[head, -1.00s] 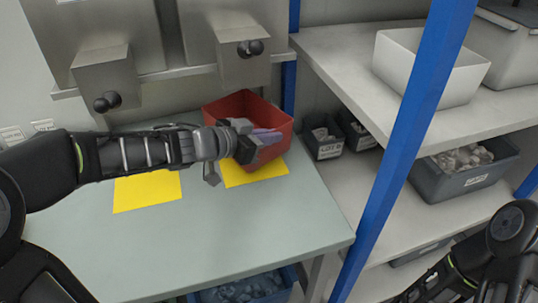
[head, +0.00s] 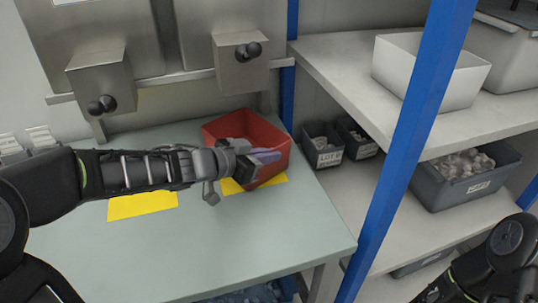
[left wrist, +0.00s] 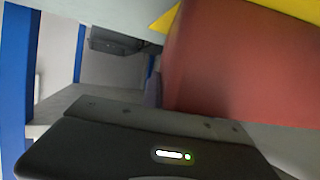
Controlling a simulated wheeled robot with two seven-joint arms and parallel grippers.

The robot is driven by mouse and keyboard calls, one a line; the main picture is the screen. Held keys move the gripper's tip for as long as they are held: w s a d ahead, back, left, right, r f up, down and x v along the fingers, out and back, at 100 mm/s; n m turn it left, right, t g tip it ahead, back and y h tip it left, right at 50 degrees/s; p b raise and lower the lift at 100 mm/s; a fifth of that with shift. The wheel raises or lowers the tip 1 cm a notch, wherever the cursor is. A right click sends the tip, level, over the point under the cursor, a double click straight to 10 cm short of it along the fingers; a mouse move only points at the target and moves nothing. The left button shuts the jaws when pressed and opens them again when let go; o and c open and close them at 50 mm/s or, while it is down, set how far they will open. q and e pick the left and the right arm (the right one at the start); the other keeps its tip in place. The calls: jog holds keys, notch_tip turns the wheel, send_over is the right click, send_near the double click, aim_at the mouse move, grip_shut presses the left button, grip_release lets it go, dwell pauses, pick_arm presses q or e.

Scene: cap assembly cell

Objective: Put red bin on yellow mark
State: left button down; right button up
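The red bin (head: 222,131) is at the back right of the table, over the right yellow mark (head: 279,181) and hiding much of it. I cannot tell whether its base touches the table. My left gripper (head: 262,156) is at the bin's near side, its pale purple fingers at the bin wall; the grip itself is partly hidden. In the left wrist view the red bin (left wrist: 240,65) fills the right side, close to one finger (left wrist: 153,88). A second yellow mark (head: 142,205) lies to the left, partly under my arm. My right gripper is out of view.
Steel boxes with black knobs (head: 236,60) stand behind the table. A blue post (head: 408,130) and shelves with a white bin (head: 420,75) and grey bins (head: 462,180) are to the right. The table front (head: 220,250) is clear.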

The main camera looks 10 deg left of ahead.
pick_arm(q)
jog(key=c, duration=1.6)
grip_release()
jog(key=shift+c, duration=0.2)
jog(key=shift+r, duration=0.1)
jog(key=shift+s+a+r, duration=0.1)
jog(key=shift+r, duration=0.1)
jog(key=p+v, duration=0.5)
jog(key=v, duration=0.6)
jog(key=shift+s+p, duration=0.3)
jog(key=shift+s, duration=0.05)
jog(key=shift+a, duration=0.15)
